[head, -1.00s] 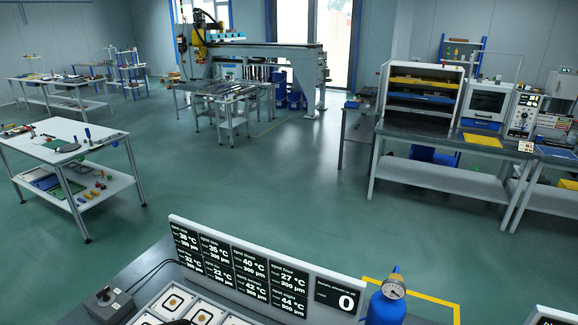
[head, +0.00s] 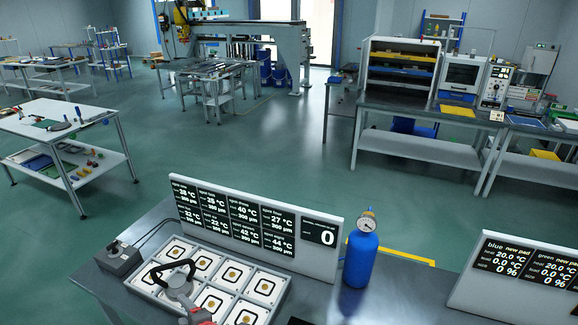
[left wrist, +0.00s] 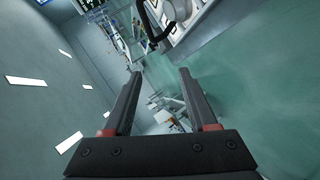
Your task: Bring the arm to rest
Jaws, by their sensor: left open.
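My left gripper (left wrist: 160,72) shows in the left wrist view as two dark fingers with red at their bases. The fingers stand apart with nothing held between them. In the head view I cannot make out its fingertips clearly. A tool with a black looped handle (head: 172,268) and a grey body is over the white panel fixture (head: 240,278) near the bottom of the head view. A black loop (left wrist: 152,22) also shows beyond the fingers in the left wrist view, apart from them. My right gripper is not in view.
A readout board (head: 262,246) stands behind the fixture. A blue gas bottle (head: 360,258) with a gauge stands to its right, and another readout board (head: 520,280) is at the far right. A grey control box (head: 118,258) is left of the fixture. Green floor lies open beyond.

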